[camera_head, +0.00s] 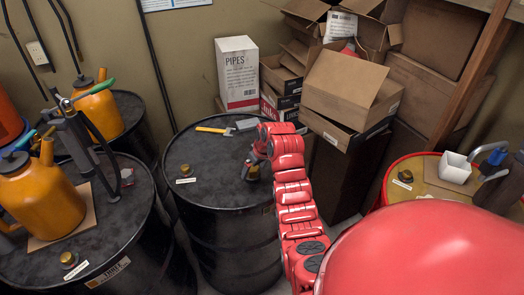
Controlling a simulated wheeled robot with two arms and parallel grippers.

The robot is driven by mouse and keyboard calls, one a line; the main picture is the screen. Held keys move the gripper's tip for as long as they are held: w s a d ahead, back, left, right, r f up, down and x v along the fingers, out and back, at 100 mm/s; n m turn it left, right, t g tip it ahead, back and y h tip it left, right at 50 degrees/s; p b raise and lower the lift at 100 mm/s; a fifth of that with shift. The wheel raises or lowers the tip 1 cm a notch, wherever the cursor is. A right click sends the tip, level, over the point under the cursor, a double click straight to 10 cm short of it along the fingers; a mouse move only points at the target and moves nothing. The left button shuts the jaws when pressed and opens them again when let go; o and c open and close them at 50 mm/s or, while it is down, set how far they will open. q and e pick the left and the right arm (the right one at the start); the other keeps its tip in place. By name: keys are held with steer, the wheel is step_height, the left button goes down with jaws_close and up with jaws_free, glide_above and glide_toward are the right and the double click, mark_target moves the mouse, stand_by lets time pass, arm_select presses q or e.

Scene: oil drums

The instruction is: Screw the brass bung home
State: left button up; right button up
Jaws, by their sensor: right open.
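A dark and brassy bung (252,173) sits on the lid of the middle black drum (205,190), near its right side. My red right arm reaches up to it, and my right gripper (251,166) is open, pointing down right at this bung. I cannot tell whether the fingers touch it. Another bung (185,170) sits at the left of the same lid beside a white label. The left black drum (100,245) has a brass bung (68,259) near its front rim. A further bung (404,176) is on the red-rimmed drum (428,180). My left gripper is not in view.
A hammer (215,129) and a grey block (247,124) lie at the back of the middle lid. Orange cans (40,200) and a hand pump (85,140) stand at left. Cardboard boxes (345,88) are stacked behind. A white cup (455,167) stands on the right drum.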

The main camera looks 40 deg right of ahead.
steer(key=p+v, duration=0.6)
steer(key=v, duration=0.9)
steer(key=shift+w+d, duration=0.2)
steer(key=shift+w, duration=0.1)
steer(key=shift+r, duration=0.1)
steer(key=shift+w, duration=0.1)
